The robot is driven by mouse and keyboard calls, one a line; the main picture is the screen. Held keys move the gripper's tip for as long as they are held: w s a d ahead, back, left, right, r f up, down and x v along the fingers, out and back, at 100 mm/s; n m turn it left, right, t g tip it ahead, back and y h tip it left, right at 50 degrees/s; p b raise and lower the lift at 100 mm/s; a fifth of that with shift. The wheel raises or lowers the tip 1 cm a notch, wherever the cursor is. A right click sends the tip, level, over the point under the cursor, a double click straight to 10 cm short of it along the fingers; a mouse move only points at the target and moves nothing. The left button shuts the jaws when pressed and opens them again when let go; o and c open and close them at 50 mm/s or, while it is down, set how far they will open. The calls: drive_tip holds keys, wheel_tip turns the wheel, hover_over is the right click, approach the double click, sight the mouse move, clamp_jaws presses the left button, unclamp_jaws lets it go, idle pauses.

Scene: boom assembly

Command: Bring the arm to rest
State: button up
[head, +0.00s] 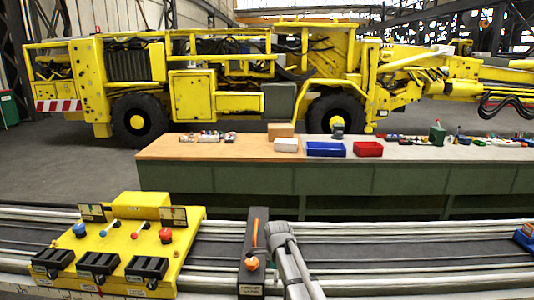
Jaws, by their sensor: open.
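A grey jointed part (292,262), which looks like a link of my own arm, rises from the bottom edge right of centre. It ends in a rounded joint in front of the dark rail. I cannot make out my gripper or its fingertips in the head view. Nothing held can be seen.
A yellow control box (128,232) with knobs, small levers and black sockets stands at the front left. A dark narrow box (254,250) with an orange lever stands close left of the grey link. Behind the rails (420,250) is a long workbench (215,150) with bins; a yellow machine (200,85) stands beyond.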

drive_tip(key=s+d+n, duration=1.4)
drive_tip(key=s+n, duration=0.4)
drive_tip(key=n, duration=0.1)
drive_tip(key=shift+s, duration=0.35)
